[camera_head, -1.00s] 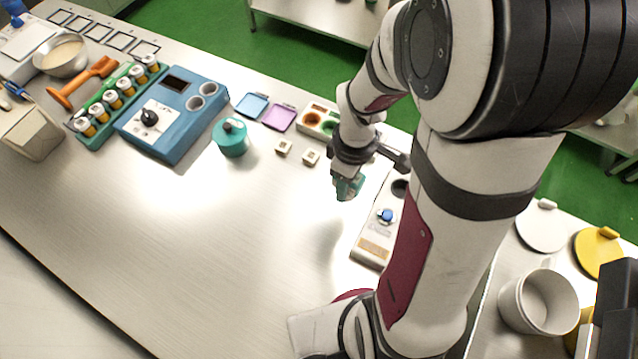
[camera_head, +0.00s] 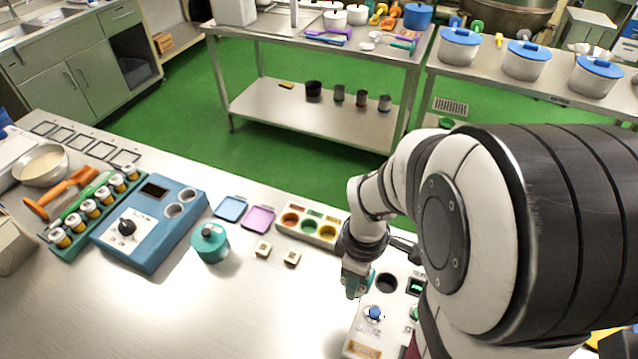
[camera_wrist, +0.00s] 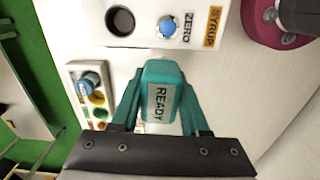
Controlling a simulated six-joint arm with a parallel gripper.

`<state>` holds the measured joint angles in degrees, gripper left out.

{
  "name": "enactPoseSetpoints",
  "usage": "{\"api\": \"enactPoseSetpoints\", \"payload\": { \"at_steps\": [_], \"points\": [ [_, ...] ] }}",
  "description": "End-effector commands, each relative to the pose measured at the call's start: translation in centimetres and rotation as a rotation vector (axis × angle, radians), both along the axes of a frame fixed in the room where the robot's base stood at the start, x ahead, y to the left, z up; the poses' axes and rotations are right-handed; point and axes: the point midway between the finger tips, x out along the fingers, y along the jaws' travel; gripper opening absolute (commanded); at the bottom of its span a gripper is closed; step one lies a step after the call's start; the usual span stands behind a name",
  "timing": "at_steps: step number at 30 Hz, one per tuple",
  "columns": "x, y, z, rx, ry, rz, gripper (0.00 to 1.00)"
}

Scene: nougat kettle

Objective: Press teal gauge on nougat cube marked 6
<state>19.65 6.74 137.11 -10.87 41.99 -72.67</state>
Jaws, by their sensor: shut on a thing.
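My gripper (camera_wrist: 160,108) is shut on the teal gauge (camera_wrist: 161,76), a block with a READY label, seen between the fingers in the wrist view. Two small pale cubes, one on the left (camera_head: 263,249) and one on the right (camera_head: 292,258), sit on the counter left of the gripper. Their marks are too small to read.
The white device has a blue ZERO knob (camera_wrist: 168,27), a dark round hole (camera_wrist: 120,20) and a SYRUP label. A tray of coloured wells (camera_head: 283,210) stands behind the cubes. A teal lidded pot (camera_head: 210,246) and a blue machine (camera_head: 165,243) stand left.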

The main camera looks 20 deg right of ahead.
Motion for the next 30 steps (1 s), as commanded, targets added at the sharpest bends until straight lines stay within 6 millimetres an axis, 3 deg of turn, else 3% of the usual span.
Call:
{"api": "enactPoseSetpoints", "payload": {
  "at_steps": [4, 7, 11, 16, 21, 25, 30],
  "points": [
    [0.4, 0.1, 0.0, 0.000, 0.000, 0.001, 0.05],
    [2.4, 0.4, 0.1, 0.000, 0.000, 0.004, 0.05],
    [7.4, 2.0, 0.1, -0.001, 0.000, 0.010, 0.05],
    [14.8, 6.6, -0.5, -0.001, 0.001, 0.011, 0.05],
    [19.4, 11.4, -1.4, -0.001, 0.001, 0.006, 0.05],
    [20.6, 13.0, -1.8, -0.001, 0.001, 0.002, 0.05],
    [20.7, 13.1, -3.5, -0.001, 0.002, 0.000, 0.05]
  ]
}}
